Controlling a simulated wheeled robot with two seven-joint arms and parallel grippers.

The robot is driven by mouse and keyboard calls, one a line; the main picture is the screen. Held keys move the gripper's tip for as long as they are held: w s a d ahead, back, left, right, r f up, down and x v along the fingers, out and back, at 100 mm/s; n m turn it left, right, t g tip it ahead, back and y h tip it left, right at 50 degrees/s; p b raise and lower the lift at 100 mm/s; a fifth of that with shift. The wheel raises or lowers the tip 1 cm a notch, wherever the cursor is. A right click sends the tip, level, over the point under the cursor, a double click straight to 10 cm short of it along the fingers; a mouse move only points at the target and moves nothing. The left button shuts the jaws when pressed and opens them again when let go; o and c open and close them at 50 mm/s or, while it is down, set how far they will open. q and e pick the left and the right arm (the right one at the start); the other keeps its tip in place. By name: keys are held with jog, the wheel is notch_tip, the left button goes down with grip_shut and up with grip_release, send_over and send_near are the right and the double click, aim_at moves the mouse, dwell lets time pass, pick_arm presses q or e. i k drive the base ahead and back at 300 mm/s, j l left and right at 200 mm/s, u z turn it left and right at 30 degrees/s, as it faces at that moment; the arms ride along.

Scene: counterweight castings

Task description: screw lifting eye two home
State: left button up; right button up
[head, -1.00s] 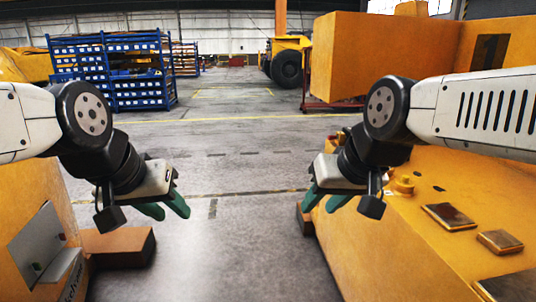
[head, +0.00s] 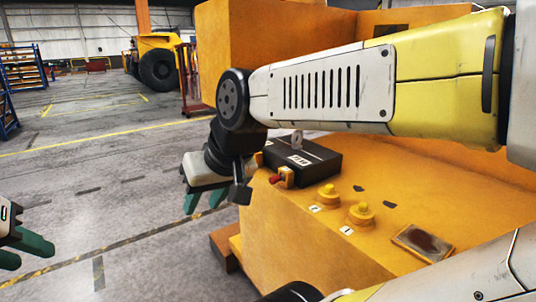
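An orange-yellow casting (head: 290,240) fills the right middle of the head view. Two yellow round fittings (head: 361,213) (head: 327,195) stand on its top, each with a small white number tag beside it; the digits are hard to read. I cannot tell whether either is a lifting eye. A black box (head: 315,163) with a white label sits behind them, with a small grey ring-like piece (head: 297,140) on top. My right gripper (head: 204,205) is open and empty, left of the casting. My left gripper (head: 34,257) is open and empty at the left edge.
A red and yellow item (head: 285,178) lies by the black box. A dark plate (head: 422,242) lies on the casting's top. A brown block (head: 224,248) stands at its foot. Another large orange block (head: 260,50) rises behind. Grey floor at left is free.

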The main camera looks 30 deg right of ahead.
aim_at(296, 146)
jog(key=i+z, duration=0.75)
jog(key=z, duration=0.2)
jog(key=i+l+z, duration=0.15)
jog(key=i+z, duration=0.55)
jog(key=z, duration=0.2)
